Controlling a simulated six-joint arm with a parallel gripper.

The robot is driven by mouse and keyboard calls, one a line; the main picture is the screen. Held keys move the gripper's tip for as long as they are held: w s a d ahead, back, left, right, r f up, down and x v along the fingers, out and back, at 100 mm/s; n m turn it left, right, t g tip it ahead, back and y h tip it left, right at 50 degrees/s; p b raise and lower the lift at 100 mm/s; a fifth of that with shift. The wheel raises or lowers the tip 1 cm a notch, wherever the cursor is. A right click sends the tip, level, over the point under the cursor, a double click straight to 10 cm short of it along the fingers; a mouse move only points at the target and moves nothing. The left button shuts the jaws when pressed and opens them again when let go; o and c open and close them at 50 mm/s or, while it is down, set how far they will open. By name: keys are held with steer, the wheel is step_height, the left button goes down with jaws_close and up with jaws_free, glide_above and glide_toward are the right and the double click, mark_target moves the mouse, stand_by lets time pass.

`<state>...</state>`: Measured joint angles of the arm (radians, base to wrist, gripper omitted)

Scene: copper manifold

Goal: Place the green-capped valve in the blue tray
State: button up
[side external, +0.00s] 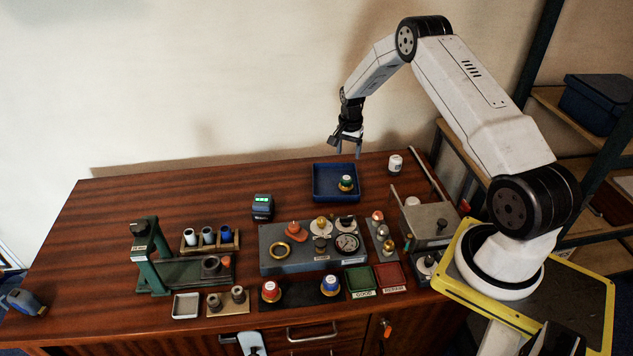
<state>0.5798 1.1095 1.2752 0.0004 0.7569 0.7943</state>
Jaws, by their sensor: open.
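The blue tray (323,190) sits near the back of the wooden bench, right of centre. A green-capped valve (346,183) with a brass-coloured base stands upright inside the tray, toward its right side. My gripper (345,152) is open and empty. It hangs above the tray's back edge, apart from the valve, with its fingers pointing down.
A grey manifold block (310,260) with a gauge stands in front of the tray. Red-capped (270,291) and blue-capped (330,285) valves stand at the front. Green (360,279) and red (390,276) trays lie beside them. A white-topped jar (395,164) is right of the tray. The back left bench is clear.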

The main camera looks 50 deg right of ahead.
steer(key=shift+r, duration=0.15)
stand_by(0.5)
steer(key=s+a+r+n+t, duration=0.1)
steer(key=s+a+r+n, duration=0.1)
steer(key=a+r+n, duration=0.5)
steer(key=s+a+r+n, duration=0.1)
steer(key=a+r, duration=0.4)
steer(key=a, duration=0.5)
steer(key=s+a+r+n+t, duration=0.1)
steer(key=s+a+r+n, duration=0.3)
steer(key=s+a, duration=0.9)
steer(key=s+n, duration=0.2)
steer(key=n, duration=0.1)
steer(key=shift+a+n+t, duration=0.15)
steer(key=shift+n+t, duration=0.15)
steer(key=shift+n, duration=0.1)
